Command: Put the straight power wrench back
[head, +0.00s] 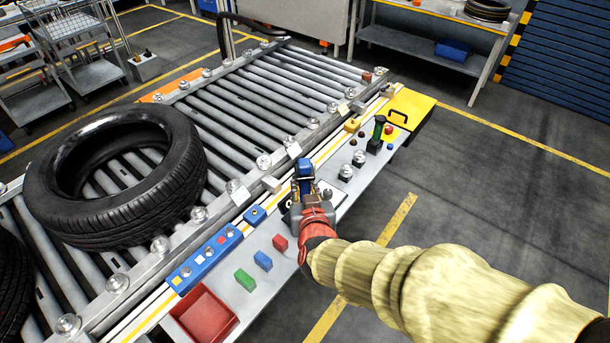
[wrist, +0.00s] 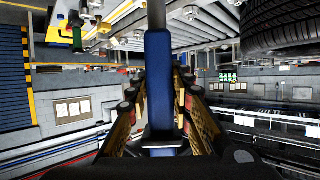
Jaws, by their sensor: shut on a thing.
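The straight power wrench (head: 304,168) is blue with a dark end. My gripper (head: 308,192) is shut on it above the narrow grey side bench (head: 262,285) beside the conveyor. In the wrist view the blue body of the wrench (wrist: 158,85) stands lengthwise between the two fingers of my gripper (wrist: 160,110), and a grey shaft runs off the top edge. My gripper hides the part of the bench below it. I cannot tell whether the wrench touches the bench.
A green and black tool (head: 377,132) stands upright farther along the bench, by metal sockets (head: 345,173) and a yellow panel (head: 410,108). Nearer lie coloured blocks (head: 263,261), a blue rail (head: 205,258) and a red bin (head: 204,316). A tyre (head: 115,215) lies on the roller conveyor (head: 250,95).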

